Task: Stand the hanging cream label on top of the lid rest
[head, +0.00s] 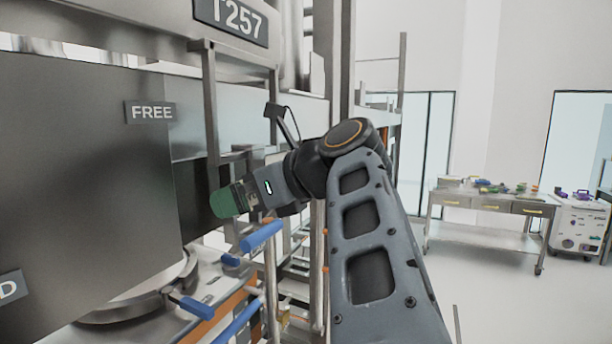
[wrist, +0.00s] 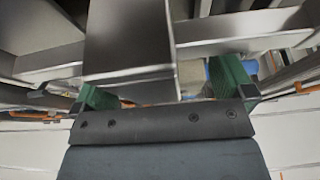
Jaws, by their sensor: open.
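My gripper (head: 226,202) is at the left of centre in the head view, with green fingers pointing left toward the metal frame. In the wrist view my gripper (wrist: 162,86) is open, its two green fingers wide apart. A broad steel post and a crossing rail (wrist: 128,42) lie ahead of and between the fingers; I cannot tell whether they touch. Nothing is seen held. I cannot make out a cream label in either view, and I cannot tell which part is the lid rest.
A large grey bin (head: 85,170) with a dark FREE sign (head: 151,112) fills the left. Blue-ended handles (head: 262,236) stick out below my gripper.

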